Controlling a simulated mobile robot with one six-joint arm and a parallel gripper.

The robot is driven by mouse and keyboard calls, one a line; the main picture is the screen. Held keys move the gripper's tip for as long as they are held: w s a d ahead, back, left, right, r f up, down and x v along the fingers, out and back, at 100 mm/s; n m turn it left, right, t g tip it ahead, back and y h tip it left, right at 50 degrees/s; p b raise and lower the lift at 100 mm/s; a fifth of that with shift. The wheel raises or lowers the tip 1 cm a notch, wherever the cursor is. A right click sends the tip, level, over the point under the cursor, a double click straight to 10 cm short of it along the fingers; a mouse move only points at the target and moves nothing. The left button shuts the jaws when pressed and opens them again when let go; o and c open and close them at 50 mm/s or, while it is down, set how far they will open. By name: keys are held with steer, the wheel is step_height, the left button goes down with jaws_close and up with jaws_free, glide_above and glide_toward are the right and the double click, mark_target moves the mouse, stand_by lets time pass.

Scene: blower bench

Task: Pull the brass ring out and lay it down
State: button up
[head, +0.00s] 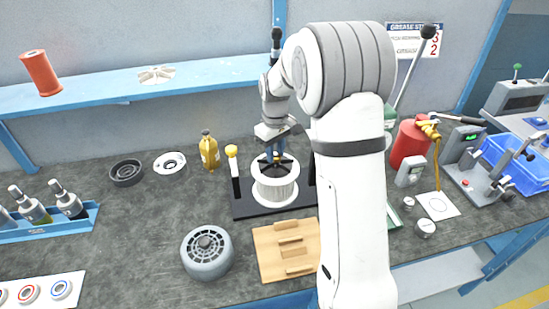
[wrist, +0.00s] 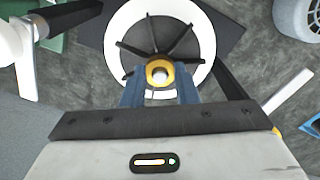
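The brass ring (wrist: 159,73) sits at the centre of a black bladed wheel (wrist: 185,40) inside a round white housing (wrist: 203,58). In the head view the white housing (head: 275,186) stands on a black mat (head: 243,207). My gripper (wrist: 160,76) points down over it, with one blue finger on each side of the ring. The fingertips are very close to the ring's edges. I cannot tell whether they press on it or stand just apart.
A wooden block tray (head: 263,263) lies in front of the mat, with a grey motor (head: 207,252) to its left. A yellow bottle (head: 209,151) and a yellow-tipped tool (head: 233,160) stand left of the housing. Bare bench (head: 130,225) lies farther left.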

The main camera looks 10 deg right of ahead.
jaws_close()
steer(key=shift+r+p, duration=0.55)
steer(key=shift+r, duration=0.2)
stand_by(0.3)
steer(key=shift+r+p, duration=1.5)
steer(key=shift+r, duration=0.65)
